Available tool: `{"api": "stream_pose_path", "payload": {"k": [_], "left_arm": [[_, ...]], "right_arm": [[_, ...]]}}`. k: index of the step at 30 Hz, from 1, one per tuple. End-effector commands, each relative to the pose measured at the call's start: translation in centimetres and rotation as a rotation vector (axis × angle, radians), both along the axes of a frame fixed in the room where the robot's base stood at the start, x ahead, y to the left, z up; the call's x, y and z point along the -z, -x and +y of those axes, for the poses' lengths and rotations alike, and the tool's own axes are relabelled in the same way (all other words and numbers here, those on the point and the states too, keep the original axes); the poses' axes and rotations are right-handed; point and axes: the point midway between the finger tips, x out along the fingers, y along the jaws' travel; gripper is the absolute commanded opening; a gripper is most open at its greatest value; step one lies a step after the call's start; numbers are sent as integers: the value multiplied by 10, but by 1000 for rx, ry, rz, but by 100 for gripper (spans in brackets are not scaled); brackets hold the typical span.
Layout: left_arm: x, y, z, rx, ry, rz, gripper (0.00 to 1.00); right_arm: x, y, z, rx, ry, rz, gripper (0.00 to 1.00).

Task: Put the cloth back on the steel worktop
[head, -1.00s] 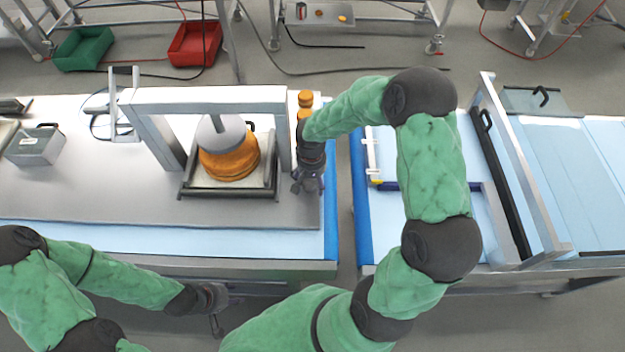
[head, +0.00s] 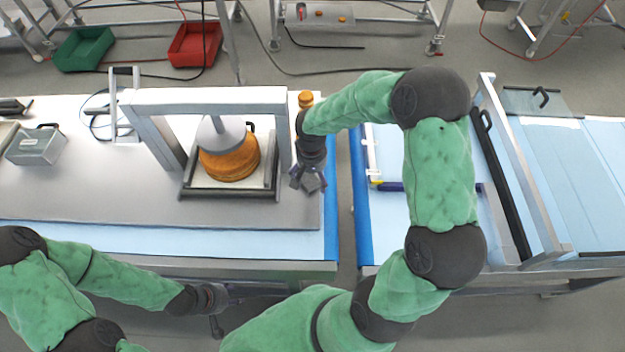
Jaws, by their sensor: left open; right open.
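The steel worktop (head: 90,205) is the grey surface on the left table. My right gripper (head: 309,185) is open over the right end of the worktop, beside the press frame. A small grey patch shows between its fingers; I cannot tell whether it is part of the gripper or a thing below. I cannot make out a cloth anywhere. My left gripper (head: 217,318) is open and low in front of the table's front edge, away from the worktop.
A press frame (head: 215,98) stands on the worktop over an orange round stack (head: 230,162) in a tray (head: 228,197). A metal box (head: 36,146) sits at the left. A gap separates this table from the blue right table (head: 385,240).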

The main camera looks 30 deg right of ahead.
Motion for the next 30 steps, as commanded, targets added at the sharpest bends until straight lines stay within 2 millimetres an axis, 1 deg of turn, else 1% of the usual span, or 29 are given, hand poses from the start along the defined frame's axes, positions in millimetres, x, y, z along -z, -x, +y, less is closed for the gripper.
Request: {"api": "stream_pose_path", "payload": {"k": [1, 6, 9, 12, 15, 18, 27, 30], "left_arm": [[-1, 0, 0, 0, 0, 0, 45], [-2, 0, 0, 0, 0, 0, 45], [-2, 0, 0, 0, 0, 0, 45], [-2, 0, 0, 0, 0, 0, 45], [-3, 0, 0, 0, 0, 0, 45], [-3, 0, 0, 0, 0, 0, 45], [-3, 0, 0, 0, 0, 0, 45], [-6, 0, 0, 0, 0, 0, 45]], "right_arm": [[-13, -1, 0, 0, 0, -5, 93], [-47, -1, 1, -2, 0, -5, 93], [-64, -1, 1, 0, 0, -4, 93], [-76, -1, 2, -1, 0, -2, 93], [-85, -1, 2, -1, 0, -2, 93], [-89, -1, 2, -1, -1, 0, 93], [-89, 0, 2, -1, 0, 0, 93], [-93, 0, 2, -1, 0, 0, 93]]}}
